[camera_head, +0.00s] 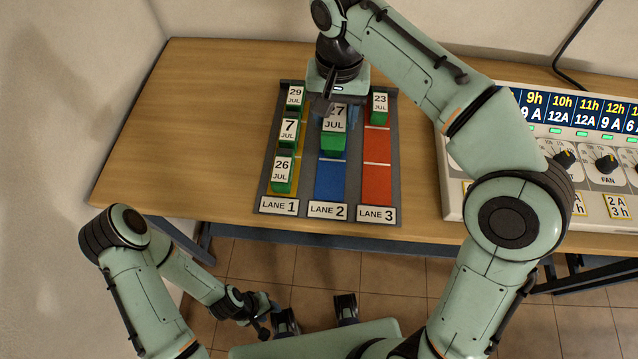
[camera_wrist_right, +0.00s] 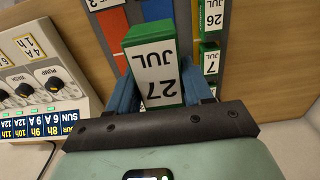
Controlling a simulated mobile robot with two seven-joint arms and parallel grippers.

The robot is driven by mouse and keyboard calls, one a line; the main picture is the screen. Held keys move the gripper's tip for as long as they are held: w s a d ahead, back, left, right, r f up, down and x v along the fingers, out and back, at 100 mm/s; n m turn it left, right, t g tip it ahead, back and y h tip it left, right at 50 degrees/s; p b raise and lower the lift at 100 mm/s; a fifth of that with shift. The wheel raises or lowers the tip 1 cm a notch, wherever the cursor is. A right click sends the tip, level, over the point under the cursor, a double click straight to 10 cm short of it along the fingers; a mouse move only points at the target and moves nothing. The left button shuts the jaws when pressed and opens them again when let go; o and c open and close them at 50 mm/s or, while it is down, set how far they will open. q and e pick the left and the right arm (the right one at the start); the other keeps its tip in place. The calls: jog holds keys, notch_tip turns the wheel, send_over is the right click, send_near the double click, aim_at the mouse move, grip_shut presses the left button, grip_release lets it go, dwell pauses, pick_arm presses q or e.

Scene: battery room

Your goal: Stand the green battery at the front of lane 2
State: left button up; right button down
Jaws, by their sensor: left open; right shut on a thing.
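The green battery (camera_head: 332,142) has a white face reading 27 JUL. My right gripper (camera_head: 334,108) is shut on it and holds it over the rear half of lane 2; I cannot tell whether it touches the lane. It also shows upside down between the blue fingers in the right wrist view (camera_wrist_right: 158,72). Lane 2 (camera_head: 331,182) is a blue strip, bare from the battery to its label at the near end. Its far end is hidden by my right gripper. My left gripper (camera_head: 267,308) is open, low in front of the table, away from the rack.
Lane 1 (camera_head: 292,196) holds green batteries reading 29, 7 and 26 JUL. Lane 3 (camera_head: 376,184) is red, with one battery reading 23 JUL (camera_head: 380,106) at its far end. A control panel (camera_head: 590,175) with knobs stands to the right. The table left of the rack is clear.

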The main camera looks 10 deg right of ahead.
jog(key=shift+a+f, duration=0.1)
notch_tip(320, 180, down, 14)
jog(key=b, duration=0.3)
jog(key=shift+f+b, duration=0.15)
jog(key=shift+b, duration=0.15)
pick_arm(q)
jog(key=shift+s+f+b, duration=0.1)
jog(key=shift+s+f, duration=0.2)
jog(key=shift+f, duration=0.5)
jog(key=shift+s+f+b, duration=0.15)
jog(key=shift+s+f, duration=0.2)
jog(key=shift+f, duration=0.45)
jog(key=shift+s+f+b, duration=0.1)
jog(key=shift+s+f, duration=0.2)
jog(key=shift+f, duration=0.5)
pick_arm(e)
jog(key=shift+f, duration=2.7)
jog(key=shift+f, duration=0.15)
jog(key=shift+c, duration=2.3)
grip_release()
